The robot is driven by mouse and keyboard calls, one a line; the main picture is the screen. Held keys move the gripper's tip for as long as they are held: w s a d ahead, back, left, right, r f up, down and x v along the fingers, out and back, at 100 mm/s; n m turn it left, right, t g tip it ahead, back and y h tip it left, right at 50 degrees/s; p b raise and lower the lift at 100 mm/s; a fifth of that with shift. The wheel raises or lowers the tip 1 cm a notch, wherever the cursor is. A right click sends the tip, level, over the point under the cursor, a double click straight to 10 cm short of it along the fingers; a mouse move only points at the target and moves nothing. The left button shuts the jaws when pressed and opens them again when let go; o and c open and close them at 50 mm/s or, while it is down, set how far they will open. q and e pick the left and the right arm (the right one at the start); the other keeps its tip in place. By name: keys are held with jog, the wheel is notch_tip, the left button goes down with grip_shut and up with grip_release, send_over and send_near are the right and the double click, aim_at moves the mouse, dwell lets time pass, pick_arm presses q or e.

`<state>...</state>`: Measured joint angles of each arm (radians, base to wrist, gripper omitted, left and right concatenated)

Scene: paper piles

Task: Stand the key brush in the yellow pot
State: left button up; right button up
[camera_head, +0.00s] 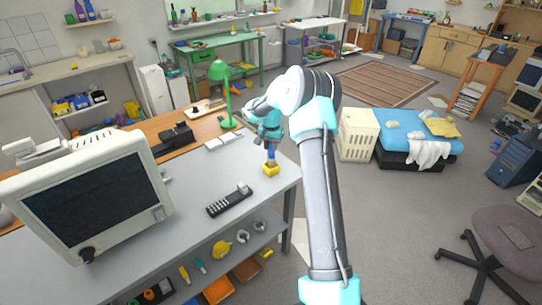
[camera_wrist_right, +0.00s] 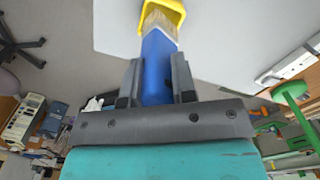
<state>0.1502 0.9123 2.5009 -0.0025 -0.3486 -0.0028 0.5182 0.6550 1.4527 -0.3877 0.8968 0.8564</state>
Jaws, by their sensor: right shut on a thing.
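The key brush (camera_head: 271,153) has a blue handle and pale bristles. My right gripper (camera_head: 270,143) is shut on its blue handle, which also shows between the fingers in the right wrist view (camera_wrist_right: 156,68). The brush points bristles down. The small yellow pot (camera_head: 271,169) stands near the right end of the grey table, directly below the gripper. In the right wrist view the bristle end lies at the mouth of the yellow pot (camera_wrist_right: 178,10). I cannot tell whether the bristles touch its bottom. My left gripper is not in view.
A black remote or phone-like handset (camera_head: 230,201) lies left of the pot on the grey table (camera_head: 200,235). An old monitor (camera_head: 92,195) stands further left. A green lamp (camera_head: 222,95) and a black device (camera_head: 177,136) are behind. The table's right edge is close to the pot.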

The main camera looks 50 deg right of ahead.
aim_at(271, 153)
jog(key=shift+f, duration=0.25)
jog(key=shift+f, duration=1.9)
jog(key=shift+f, duration=0.1)
jog(key=o, duration=0.9)
jog(key=shift+o, duration=0.2)
notch_tip(271, 153, up, 12)
jog(key=shift+r, duration=0.15)
